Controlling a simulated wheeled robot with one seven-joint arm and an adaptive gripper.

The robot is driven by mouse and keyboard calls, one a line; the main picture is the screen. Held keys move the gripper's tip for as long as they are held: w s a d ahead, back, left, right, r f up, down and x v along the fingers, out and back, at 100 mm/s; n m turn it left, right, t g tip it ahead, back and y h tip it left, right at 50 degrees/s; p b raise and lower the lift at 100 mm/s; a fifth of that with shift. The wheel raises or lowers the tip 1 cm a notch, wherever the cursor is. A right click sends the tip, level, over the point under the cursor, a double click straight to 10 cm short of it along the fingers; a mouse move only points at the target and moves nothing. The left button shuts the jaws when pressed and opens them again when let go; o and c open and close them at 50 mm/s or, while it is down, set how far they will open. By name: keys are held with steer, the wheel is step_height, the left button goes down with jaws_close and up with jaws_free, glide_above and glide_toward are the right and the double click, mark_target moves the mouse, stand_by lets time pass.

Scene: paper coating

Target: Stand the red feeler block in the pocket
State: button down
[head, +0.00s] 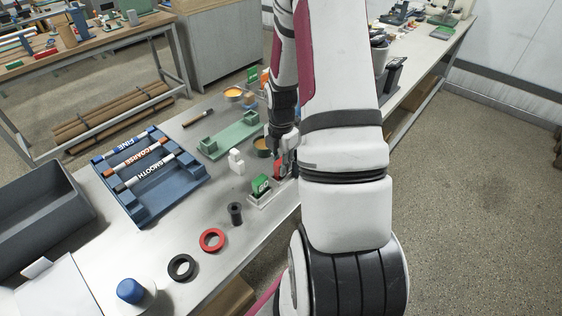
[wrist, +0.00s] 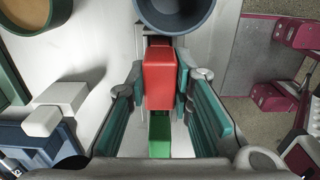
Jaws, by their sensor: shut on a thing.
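The red feeler block (head: 280,170) is upright between the fingers of my gripper (head: 284,158), which is shut on it. In the wrist view the red block (wrist: 160,80) fills the middle, between the teal-padded fingers of my gripper (wrist: 162,85). A green block marked GO (head: 261,184) stands in a low pale holder (head: 257,202) just in front of the red block. The green block also shows in the wrist view (wrist: 159,135). The red block's lower end and the pocket are hidden, so I cannot tell whether it is seated.
A small white block (head: 236,162) stands left of the holder. A dark cylinder (head: 236,213), a red ring (head: 212,240) and a black ring (head: 181,267) lie nearer. A blue rack (head: 165,205) holds labelled rods. A grey-blue round cup (wrist: 175,12) is close beyond the red block.

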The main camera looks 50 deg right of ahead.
steer(key=shift+f, duration=0.2)
steer(key=c, duration=1.3)
jaws_free()
steer(key=shift+c, duration=0.2)
step_height(320, 180, up, 10)
steer(key=shift+d+r, duration=0.1)
steer(key=shift+r, duration=0.9)
